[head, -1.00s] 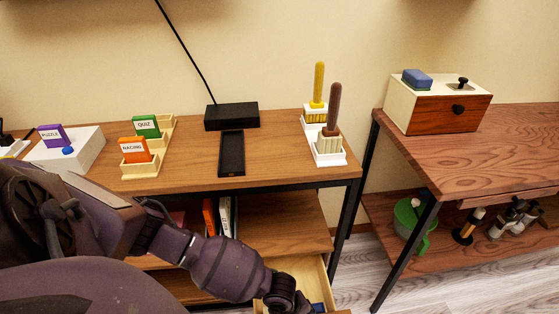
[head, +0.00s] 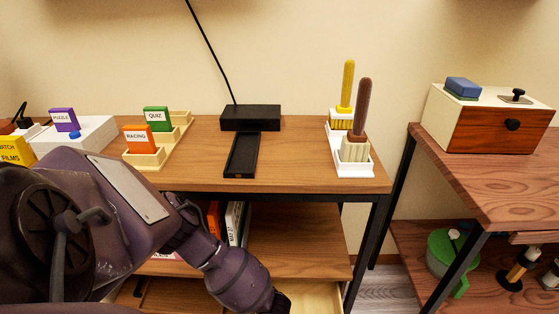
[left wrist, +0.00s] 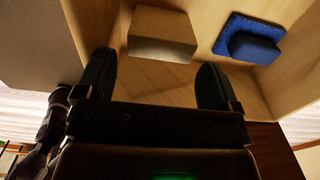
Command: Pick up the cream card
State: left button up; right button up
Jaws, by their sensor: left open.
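A cream-beige block (left wrist: 161,34) with a paler front face lies in an open wooden drawer in the left wrist view. It looks like the cream card, but no label shows on it. My left gripper (left wrist: 155,75) is open, its two dark fingers reaching into the drawer on either side of the block's near edge. I cannot tell whether they touch it. In the head view my left arm runs down toward the drawer (head: 318,297) at the bottom edge, and its gripper is out of frame. My right gripper is not in view.
A blue block on a blue pad (left wrist: 248,42) lies in the drawer, right of the beige block. Drawer walls (left wrist: 290,55) are close. On the desk (head: 285,160) stand a green QUIZ card (head: 156,118), an orange RACING card (head: 138,138), a black tray (head: 242,155) and brushes in white holders (head: 352,165).

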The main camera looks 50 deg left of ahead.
pick_arm(q)
jog(key=shift+f, duration=0.65)
notch_tip(320, 180, down, 4)
jog(key=shift+s+f+b, duration=0.15)
jog(key=shift+b, duration=1.05)
jog(key=shift+f, duration=0.4)
jog(key=shift+w, duration=0.25)
jog(key=c, duration=0.7)
jog(key=shift+a+r, duration=0.1)
jog(key=shift+r, duration=0.05)
